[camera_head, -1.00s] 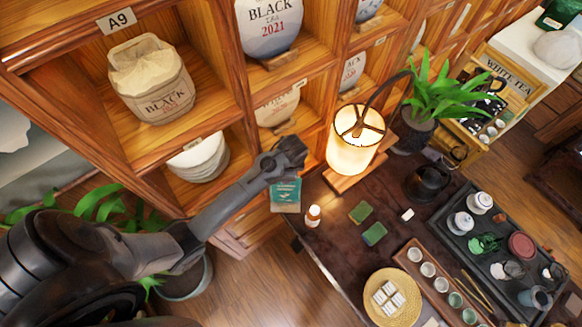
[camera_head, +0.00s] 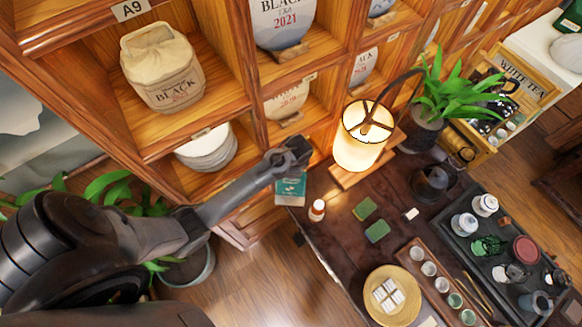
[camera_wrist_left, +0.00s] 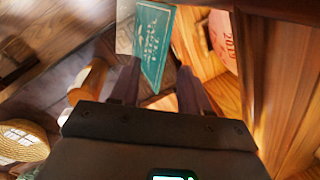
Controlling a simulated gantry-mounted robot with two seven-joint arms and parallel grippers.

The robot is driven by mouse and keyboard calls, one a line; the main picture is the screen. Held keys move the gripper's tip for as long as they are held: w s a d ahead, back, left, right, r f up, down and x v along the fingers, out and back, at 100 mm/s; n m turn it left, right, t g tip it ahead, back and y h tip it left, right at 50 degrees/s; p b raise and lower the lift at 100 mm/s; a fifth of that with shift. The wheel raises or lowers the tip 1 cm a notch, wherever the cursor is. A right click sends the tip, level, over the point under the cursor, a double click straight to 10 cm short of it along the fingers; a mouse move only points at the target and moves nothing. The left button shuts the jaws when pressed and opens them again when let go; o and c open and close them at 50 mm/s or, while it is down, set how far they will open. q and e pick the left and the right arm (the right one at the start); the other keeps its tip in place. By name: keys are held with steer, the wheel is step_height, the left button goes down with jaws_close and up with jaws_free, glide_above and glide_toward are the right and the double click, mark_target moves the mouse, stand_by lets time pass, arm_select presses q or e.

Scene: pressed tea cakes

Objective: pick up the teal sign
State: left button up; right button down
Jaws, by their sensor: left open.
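The teal sign (camera_head: 291,190) with pale lettering stands at the left back corner of the dark tea table, beside the shelf. My left gripper (camera_head: 291,157) is just above it in the head view and overlaps its top edge. In the left wrist view the teal sign (camera_wrist_left: 154,42) shows its lettered face, tilted, between the two dark fingers of the open left gripper (camera_wrist_left: 158,72). I cannot tell whether a finger touches it. My right gripper is in neither view.
The wooden shelf (camera_head: 255,105) rises close behind the gripper. A lit lamp (camera_head: 360,135) stands to the right. A small white-capped bottle (camera_head: 317,210) and green boxes (camera_head: 377,231) lie near the sign. A round woven tray (camera_head: 377,318) is at the front.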

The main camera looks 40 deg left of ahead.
arm_select(q)
steer(key=shift+w+a+f, duration=0.1)
steer(key=shift+a+f, duration=0.15)
steer(key=shift+f, duration=1.1)
steer(key=shift+a+f, duration=0.2)
steer(key=shift+f, duration=1.15)
jaws_close()
